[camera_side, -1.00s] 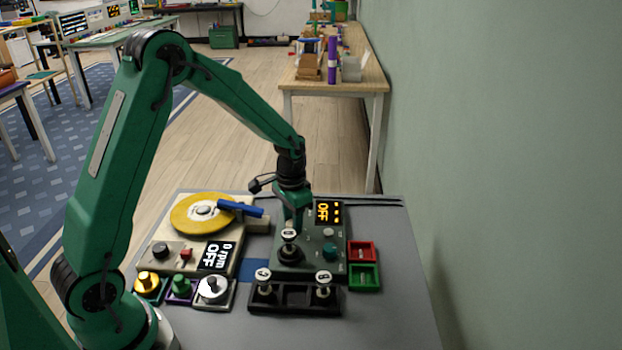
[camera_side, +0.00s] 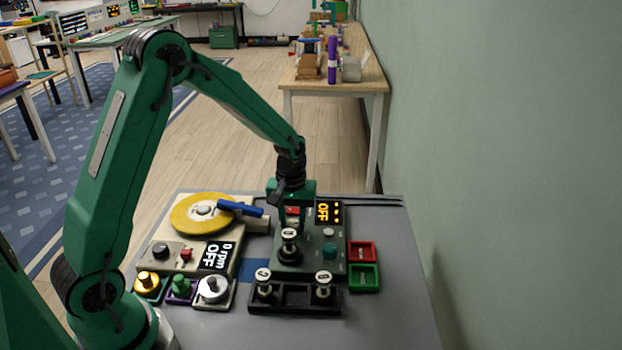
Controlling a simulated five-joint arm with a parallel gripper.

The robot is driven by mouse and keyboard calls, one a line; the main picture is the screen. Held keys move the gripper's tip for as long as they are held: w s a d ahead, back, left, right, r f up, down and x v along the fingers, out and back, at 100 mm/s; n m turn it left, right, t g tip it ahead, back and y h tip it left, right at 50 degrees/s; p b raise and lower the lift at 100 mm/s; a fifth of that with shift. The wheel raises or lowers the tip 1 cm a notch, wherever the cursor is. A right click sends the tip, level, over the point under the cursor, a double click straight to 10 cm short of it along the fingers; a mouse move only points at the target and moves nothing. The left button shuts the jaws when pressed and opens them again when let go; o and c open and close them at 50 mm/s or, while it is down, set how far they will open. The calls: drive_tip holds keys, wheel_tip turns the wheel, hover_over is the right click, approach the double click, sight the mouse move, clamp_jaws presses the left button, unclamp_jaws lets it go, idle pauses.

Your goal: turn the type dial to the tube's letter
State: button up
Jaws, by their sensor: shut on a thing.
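My gripper (camera_side: 292,212) points down at the tester's back left, behind that tube. It is shut on the type dial, which is mostly hidden; a small red and white patch shows between the fingers. The dial's setting cannot be read.
A black rack (camera_side: 294,300) with two more capped tubes stands in front. Red (camera_side: 362,250) and green (camera_side: 364,278) trays sit at right. Left is a cream machine (camera_side: 172,244) with a yellow disc (camera_side: 203,212) and a blue bar (camera_side: 240,208). Several knobs stand in front of it.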

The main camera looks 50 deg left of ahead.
sight(293, 222)
drive_tip(key=shift+r+n, duration=0.1)
drive_tip(key=shift+n, duration=0.4)
drive_tip(key=o, duration=1)
wheel_tip(293, 222, up, 7)
drive_tip(key=shift+r, duration=0.35)
